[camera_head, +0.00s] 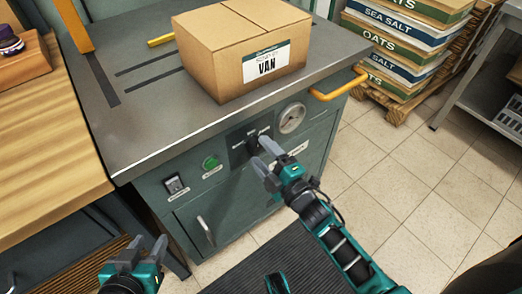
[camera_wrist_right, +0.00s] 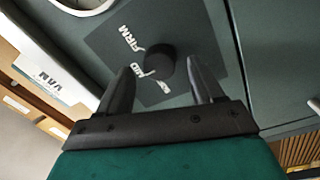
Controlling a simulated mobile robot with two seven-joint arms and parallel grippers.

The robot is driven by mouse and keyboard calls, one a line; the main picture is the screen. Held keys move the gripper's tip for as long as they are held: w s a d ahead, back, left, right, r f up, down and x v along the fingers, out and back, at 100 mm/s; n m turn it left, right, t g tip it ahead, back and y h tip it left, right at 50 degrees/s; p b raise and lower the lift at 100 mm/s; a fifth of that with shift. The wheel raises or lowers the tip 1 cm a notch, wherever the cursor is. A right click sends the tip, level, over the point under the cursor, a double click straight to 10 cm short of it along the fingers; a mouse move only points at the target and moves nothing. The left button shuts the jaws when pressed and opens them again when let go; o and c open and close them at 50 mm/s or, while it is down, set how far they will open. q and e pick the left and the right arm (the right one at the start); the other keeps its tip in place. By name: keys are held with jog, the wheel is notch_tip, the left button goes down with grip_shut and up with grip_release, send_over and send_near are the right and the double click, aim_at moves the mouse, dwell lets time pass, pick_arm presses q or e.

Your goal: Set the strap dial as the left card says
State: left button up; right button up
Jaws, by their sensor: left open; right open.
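The strap dial (camera_wrist_right: 160,65) is a round black knob on a dark plate on the teal cabinet front. Its plate (camera_head: 240,148) shows in the head view, partly behind my right gripper (camera_head: 264,154). In the right wrist view white words FIRM and MID show by the knob; a third word is partly hidden. I cannot tell for sure where the knob points. My right gripper (camera_wrist_right: 160,70) is open, its fingers on either side of the knob in that view; contact is unclear. My left gripper (camera_head: 136,257) is open and empty at the lower left. No card is readable.
A cardboard box (camera_head: 225,65) labelled VAN sits on the cabinet top (camera_head: 150,125). The cabinet front also holds a gauge (camera_head: 292,118), a green button (camera_head: 210,162), a switch (camera_head: 174,184) and an orange handle (camera_head: 338,87). A wooden counter (camera_head: 45,150) stands left. Stacked sacks (camera_head: 400,45) stand back right.

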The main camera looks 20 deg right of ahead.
pick_arm(q)
jog(key=shift+r+p, duration=0.7)
jog(key=shift+r, duration=0.1)
pick_arm(e)
jog(key=v, duration=1.1)
jog(key=shift+s, duration=0.35)
pick_arm(q)
jog(key=s+a+r+y+p, duration=0.1)
jog(key=a+r+p, duration=0.2)
jog(key=r+p, duration=0.5)
jog(key=p, duration=0.4)
jog(key=shift+s, duration=0.3)
pick_arm(e)
jog(key=s+r+m+g+h, duration=0.4)
jog(key=r+m+g, duration=0.2)
jog(key=m, duration=0.9)
notch_tip(320, 180, up, 2)
jog(key=shift+s+r+g, duration=0.15)
jog(key=shift+s+g, duration=0.05)
jog(key=shift+g, duration=0.1)
pick_arm(q)
jog(key=shift+s+d+f, duration=0.1)
jog(key=shift+d, duration=0.05)
